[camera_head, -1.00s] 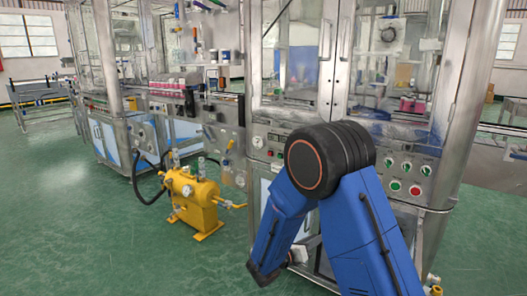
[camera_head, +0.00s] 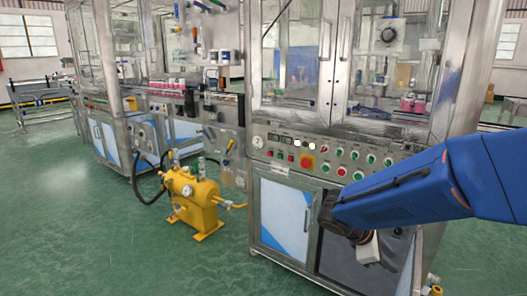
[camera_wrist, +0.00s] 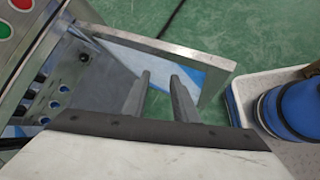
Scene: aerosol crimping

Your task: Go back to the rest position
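My blue arm reaches in from the right edge in the head view, in front of the crimping machine's cabinet. Its dark wrist and a pale housing hang low there; the fingers cannot be made out. In the wrist view my gripper (camera_wrist: 161,74) shows two grey fingers standing apart, with nothing between them. The fingers point toward a metal edge and the green floor.
A yellow tank (camera_head: 190,197) with a hose stands on the floor left of the machine. Glazed metal doors (camera_head: 325,60) rise above the panel. In the wrist view the panel's corner (camera_wrist: 25,30) and a metal plate (camera_wrist: 185,58) lie close to the fingers. Green floor (camera_head: 90,250) is open at left.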

